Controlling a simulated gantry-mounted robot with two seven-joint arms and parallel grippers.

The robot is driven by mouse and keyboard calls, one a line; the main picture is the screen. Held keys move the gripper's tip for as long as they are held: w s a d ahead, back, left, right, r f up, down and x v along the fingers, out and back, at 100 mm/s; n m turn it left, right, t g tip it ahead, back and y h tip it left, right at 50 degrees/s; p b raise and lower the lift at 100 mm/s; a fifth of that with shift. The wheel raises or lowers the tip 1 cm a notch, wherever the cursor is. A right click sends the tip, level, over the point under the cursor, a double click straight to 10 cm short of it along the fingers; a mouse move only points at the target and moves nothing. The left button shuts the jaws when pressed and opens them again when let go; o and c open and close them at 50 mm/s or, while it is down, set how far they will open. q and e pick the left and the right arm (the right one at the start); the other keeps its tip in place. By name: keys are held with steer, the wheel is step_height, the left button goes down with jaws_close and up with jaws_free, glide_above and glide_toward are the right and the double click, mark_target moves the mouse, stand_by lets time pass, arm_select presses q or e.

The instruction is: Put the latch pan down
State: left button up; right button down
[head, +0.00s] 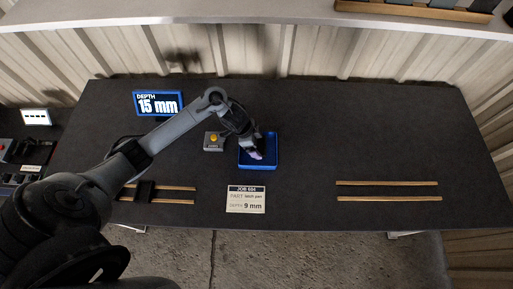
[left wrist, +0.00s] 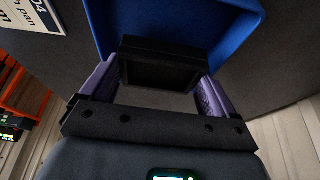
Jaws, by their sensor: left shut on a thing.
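My left gripper (head: 255,153) is over the blue tray (head: 273,160) near the middle of the table. In the left wrist view its two purple fingers (left wrist: 157,88) are shut on a black box-shaped part, which I take as the latch pan (left wrist: 160,66). The blue tray (left wrist: 225,40) shows behind and beyond the part there. The part is hidden by the gripper in the head view. I cannot tell whether it touches the tray floor. My right gripper is not in view.
A display (head: 158,103) reads depth 15 mm; a card (head: 246,199) reads latch pan, 9 mm. A grey box with a yellow button (head: 213,141) stands left of the tray. Wooden rails lie at left (head: 177,202), with a black piece (head: 145,191), and at right (head: 388,198). The right table is otherwise clear.

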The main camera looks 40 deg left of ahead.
arm_select(q)
steer(key=shift+a+f, duration=0.1)
steer(key=shift+f, duration=0.35)
steer(key=shift+f+b, duration=0.35)
steer(key=shift+f, duration=1.2)
steer(key=shift+f, duration=0.1)
steer(key=o, duration=1.1)
steer(key=shift+f, duration=0.1)
steer(key=shift+c, duration=0.2)
